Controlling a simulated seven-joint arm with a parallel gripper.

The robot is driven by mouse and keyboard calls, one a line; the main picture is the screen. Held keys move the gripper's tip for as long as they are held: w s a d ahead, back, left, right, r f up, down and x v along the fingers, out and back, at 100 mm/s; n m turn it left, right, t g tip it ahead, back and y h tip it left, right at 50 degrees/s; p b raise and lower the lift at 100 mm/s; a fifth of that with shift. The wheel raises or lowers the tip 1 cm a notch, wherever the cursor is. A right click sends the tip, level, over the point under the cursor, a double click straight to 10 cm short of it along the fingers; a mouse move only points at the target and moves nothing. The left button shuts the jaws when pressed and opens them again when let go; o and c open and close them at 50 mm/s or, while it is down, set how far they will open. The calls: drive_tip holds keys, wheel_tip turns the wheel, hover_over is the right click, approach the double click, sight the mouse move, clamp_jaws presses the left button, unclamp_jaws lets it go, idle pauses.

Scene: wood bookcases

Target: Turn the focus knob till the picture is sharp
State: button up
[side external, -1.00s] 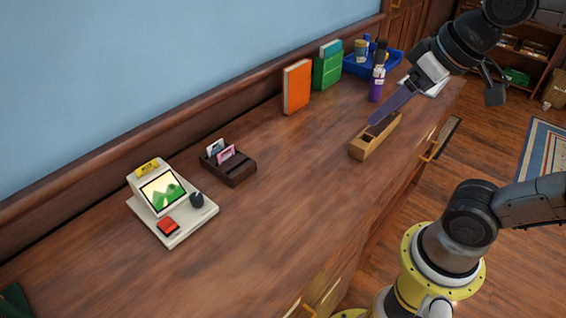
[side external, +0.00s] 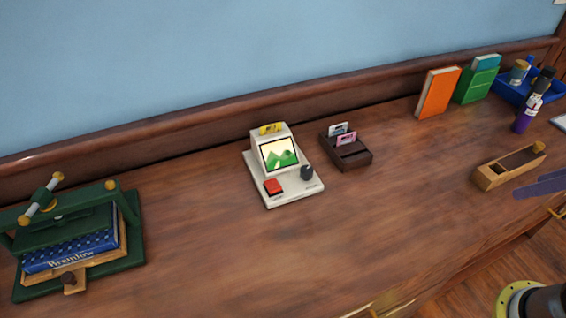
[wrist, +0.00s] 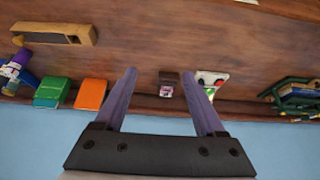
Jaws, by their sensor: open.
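The viewer (side external: 272,192) is a cream device on the wooden counter, with a tilted screen (side external: 280,155) showing green hills on a pale ground. A dark round focus knob (side external: 306,173) sits on its base to the right, with a red button (side external: 273,186) to the left. The picture is too small to judge its sharpness. My gripper (side external: 530,190) shows only by its purple fingers at the right edge, well away from the viewer. In the wrist view my gripper (wrist: 159,71) is open and empty; the viewer (wrist: 212,80) is partly hidden behind the right finger.
A dark card holder (side external: 346,152) stands just right of the viewer. A green press (side external: 75,240) with a blue book is at left. A wooden plane (side external: 510,168) lies near my fingers. Orange (side external: 438,92) and green books stand at back. The counter before the viewer is clear.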

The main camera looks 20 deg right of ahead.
drive_tip(key=w+a+r+n, duration=0.1)
drive_tip(key=w+r+n, duration=0.3)
drive_tip(key=w+r, duration=0.5)
drive_tip(key=n+g, duration=0.6)
drive_tip(key=n, duration=0.1)
hover_over(307, 169)
wheel_tip(307, 169, down, 19)
wheel_tip(307, 169, down, 13)
drive_tip(key=shift+r, duration=0.15)
